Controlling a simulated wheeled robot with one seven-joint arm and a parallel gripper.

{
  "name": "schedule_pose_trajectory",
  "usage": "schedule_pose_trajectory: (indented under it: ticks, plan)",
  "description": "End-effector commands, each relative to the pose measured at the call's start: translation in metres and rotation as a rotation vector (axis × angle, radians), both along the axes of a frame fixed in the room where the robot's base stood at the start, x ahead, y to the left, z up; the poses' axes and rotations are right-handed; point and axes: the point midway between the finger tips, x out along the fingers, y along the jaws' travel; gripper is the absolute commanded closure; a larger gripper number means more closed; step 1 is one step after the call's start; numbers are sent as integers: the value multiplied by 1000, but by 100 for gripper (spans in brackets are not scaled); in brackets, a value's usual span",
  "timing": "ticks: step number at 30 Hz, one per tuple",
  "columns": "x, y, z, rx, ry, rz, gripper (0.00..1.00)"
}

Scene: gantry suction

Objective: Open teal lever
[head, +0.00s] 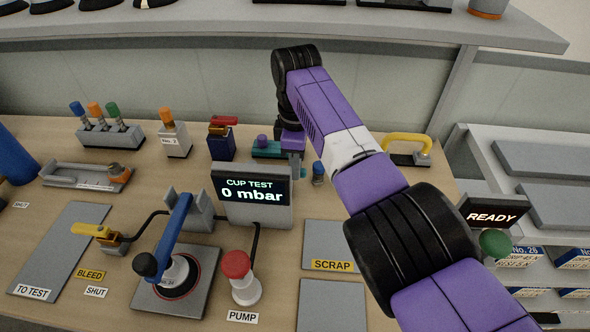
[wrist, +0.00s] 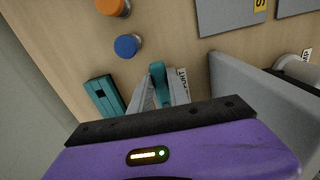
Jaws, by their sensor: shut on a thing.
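The teal lever shows in the wrist view as a rounded teal piece (wrist: 158,77) between the fingers of my gripper (wrist: 160,88). A separate teal block (wrist: 105,95) lies just left of the fingers there. The fingers are shut on the teal lever; the display box and my arm hide part of the contact.
The "0 mbar" display (head: 251,189) stands close in front of my gripper. A blue knob (head: 318,170) is right of it, also in the wrist view (wrist: 127,46). A red-handled valve (head: 222,138) is to the left, a yellow handle (head: 407,143) to the right.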

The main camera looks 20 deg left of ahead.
Motion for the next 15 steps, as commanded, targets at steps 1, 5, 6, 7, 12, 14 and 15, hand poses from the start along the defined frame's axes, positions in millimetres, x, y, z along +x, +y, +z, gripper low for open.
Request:
schedule_pose_trajectory:
  ticks: [1, 5, 6, 7, 12, 14, 15]
  plan:
    - [1, 1, -1, 1, -2, 14, 100]
    - [2, 1, 0, 2, -1, 41, 100]
    - [2, 1, 0, 2, -1, 45, 100]
    - [2, 1, 0, 2, -1, 48, 100]
    - [2, 1, 0, 2, -1, 57, 100]
    - [2, 1, 0, 2, -2, 57, 100]
    - [2, 1, 0, 2, -2, 57, 100]
